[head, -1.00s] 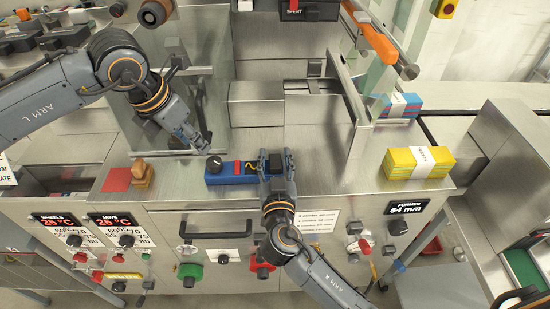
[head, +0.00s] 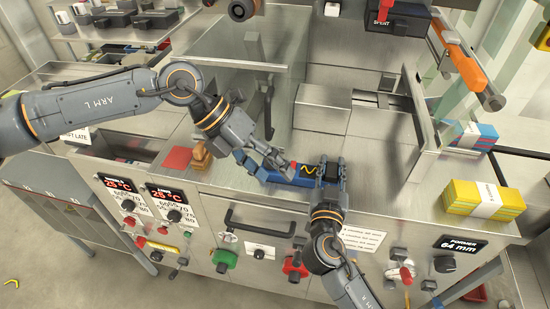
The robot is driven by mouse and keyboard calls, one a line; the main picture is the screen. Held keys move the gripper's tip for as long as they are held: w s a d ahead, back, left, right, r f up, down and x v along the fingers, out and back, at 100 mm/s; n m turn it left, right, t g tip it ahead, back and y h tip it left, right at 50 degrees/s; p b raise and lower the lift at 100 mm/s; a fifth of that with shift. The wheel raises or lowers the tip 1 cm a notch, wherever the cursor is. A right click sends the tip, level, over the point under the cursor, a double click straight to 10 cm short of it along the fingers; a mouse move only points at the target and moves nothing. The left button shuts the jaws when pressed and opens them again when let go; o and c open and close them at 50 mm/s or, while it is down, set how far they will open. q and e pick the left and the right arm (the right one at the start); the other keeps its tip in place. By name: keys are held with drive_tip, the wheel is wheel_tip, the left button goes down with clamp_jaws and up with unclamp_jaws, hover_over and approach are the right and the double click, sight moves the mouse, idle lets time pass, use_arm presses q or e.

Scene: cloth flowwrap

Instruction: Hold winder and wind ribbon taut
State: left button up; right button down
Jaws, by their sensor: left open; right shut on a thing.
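The winder is a blue block (head: 290,181) lying on the steel worktop, with a yellow squiggle on its top. My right gripper (head: 331,166) is shut on its right, dark end from the front. My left gripper (head: 285,168) is open, its fingertips over the left and middle part of the block; I cannot tell whether they touch it. The black knob on its left part is hidden behind the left gripper. I cannot make out a loose ribbon.
A red pad (head: 177,158) and a wooden stamp (head: 202,156) lie left of the winder. A yellow banded stack (head: 484,198) and a blue-red stack (head: 468,136) lie at the right. Clear panels stand behind. Knobs and levers line the front panel.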

use_arm(q)
drive_tip(key=w+a+f+n+t+h, duration=0.25)
drive_tip(key=a+n+t, duration=0.2)
drive_tip(key=n, duration=1.05)
drive_tip(key=w+a+f+n+t+h, duration=0.1)
drive_tip(key=w+a+f+n+t, duration=0.25)
drive_tip(key=n, duration=1.15)
drive_tip(key=shift+t, duration=0.3)
drive_tip(key=x, duration=0.3)
drive_tip(key=r+x, duration=0.1)
drive_tip(key=x, duration=0.5)
drive_tip(key=shift+w+d, duration=0.25)
drive_tip(key=shift+d, duration=0.3)
drive_tip(key=shift+h, duration=0.25)
drive_tip(key=c, duration=1.2)
